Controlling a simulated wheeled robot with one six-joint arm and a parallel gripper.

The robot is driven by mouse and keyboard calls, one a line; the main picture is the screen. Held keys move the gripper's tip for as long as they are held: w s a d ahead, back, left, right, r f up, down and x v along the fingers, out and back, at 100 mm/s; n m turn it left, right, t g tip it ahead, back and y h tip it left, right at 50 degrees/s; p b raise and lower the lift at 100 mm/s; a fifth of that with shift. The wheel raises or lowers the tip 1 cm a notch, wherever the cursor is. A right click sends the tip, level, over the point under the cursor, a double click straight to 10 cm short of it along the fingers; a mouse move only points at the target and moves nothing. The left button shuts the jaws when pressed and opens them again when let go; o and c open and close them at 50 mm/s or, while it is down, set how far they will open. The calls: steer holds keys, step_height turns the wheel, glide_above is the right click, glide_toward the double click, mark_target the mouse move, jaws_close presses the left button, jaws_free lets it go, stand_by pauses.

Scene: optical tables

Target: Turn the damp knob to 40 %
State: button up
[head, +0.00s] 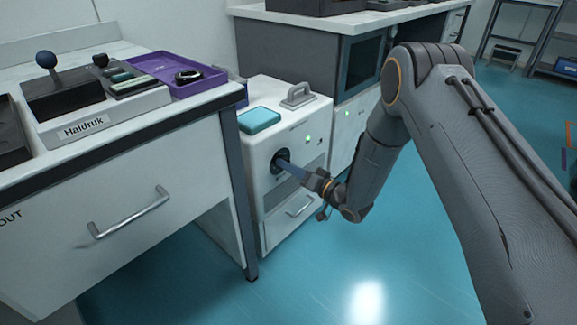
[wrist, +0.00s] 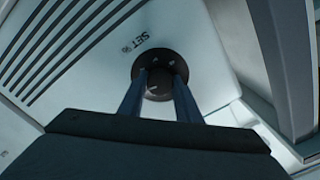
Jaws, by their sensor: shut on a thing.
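The damp knob (head: 279,158) is a dark round dial on the front of a white cabinet (head: 262,183). In the wrist view the knob (wrist: 158,84) sits in a black disc beside the lettering "SET %". My gripper (head: 285,164) reaches it from the front right. In the wrist view my gripper's fingers (wrist: 159,82) are on either side of the knob, shut on it. A small light mark shows on the knob, but I cannot read its setting. The fingers partly hide the dial's sides.
A teal pad (head: 259,120) and a grey handle (head: 298,95) are on the cabinet top. A bench (head: 130,190) with a drawer handle stands close at the left. A purple tray (head: 207,86) lies on it. The blue floor (head: 330,270) in front is clear.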

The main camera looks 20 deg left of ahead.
stand_by(0.3)
steer(key=o, duration=1.1)
steer(key=shift+c, duration=0.2)
steer(key=shift+d, duration=0.15)
steer(key=p+v, duration=0.1)
steer(key=v, duration=0.6)
steer(key=shift+d+p, duration=0.3)
steer(key=shift+p, duration=0.05)
steer(key=shift+s, duration=0.15)
